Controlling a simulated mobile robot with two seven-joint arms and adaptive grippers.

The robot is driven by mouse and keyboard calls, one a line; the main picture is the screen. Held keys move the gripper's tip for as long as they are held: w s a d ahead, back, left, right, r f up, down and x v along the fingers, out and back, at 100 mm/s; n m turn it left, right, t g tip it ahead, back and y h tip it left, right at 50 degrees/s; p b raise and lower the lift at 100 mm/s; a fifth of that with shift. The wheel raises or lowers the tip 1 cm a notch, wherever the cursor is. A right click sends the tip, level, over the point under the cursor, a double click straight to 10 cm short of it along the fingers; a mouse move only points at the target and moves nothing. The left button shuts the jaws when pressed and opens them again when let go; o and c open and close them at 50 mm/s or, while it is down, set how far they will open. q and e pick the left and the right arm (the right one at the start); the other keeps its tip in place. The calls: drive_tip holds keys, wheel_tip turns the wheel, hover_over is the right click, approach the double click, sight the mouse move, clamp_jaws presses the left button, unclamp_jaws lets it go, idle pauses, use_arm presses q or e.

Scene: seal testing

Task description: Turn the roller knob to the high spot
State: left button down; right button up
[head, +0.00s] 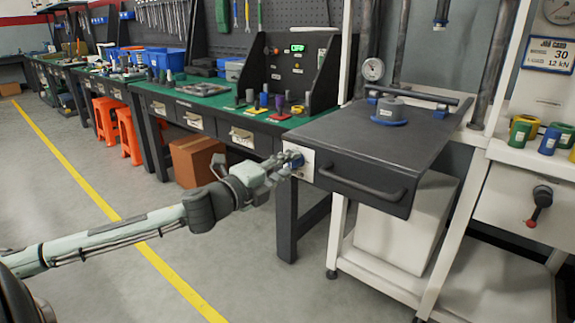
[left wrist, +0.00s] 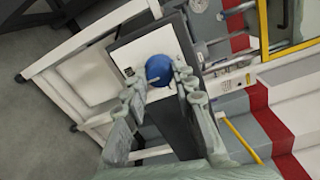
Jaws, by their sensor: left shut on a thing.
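The roller knob is a blue round knob (left wrist: 159,70) on a white plate at the side of the dark bench unit. In the head view the white plate (head: 308,164) shows at the left end of the unit, and the knob (head: 296,162) is mostly hidden by my gripper. My left gripper (head: 288,161) reaches in from the left and is shut on the knob. In the left wrist view its two fingers (left wrist: 162,87) stand on either side of the knob. The marks around the knob are too small to read. My right gripper is not in view.
A dark slab with a handle (head: 362,186) and a grey cylinder on a blue ring (head: 389,112) lie to the right of the knob. A green-topped workbench (head: 220,112) with small fixtures stands behind. A cardboard box (head: 197,160) is below it. The floor in front is clear.

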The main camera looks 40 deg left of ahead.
use_arm(q)
drive_tip(key=c, duration=1.2)
unclamp_jaws()
drive_tip(key=shift+s+f, duration=0.1)
drive_tip(key=shift+s, duration=0.65)
drive_tip(key=s, duration=0.7)
drive_tip(key=s+a, duration=0.1)
drive_tip(key=s, duration=0.2)
drive_tip(key=shift+s+r, duration=0.25)
drive_tip(key=shift+r, duration=0.1)
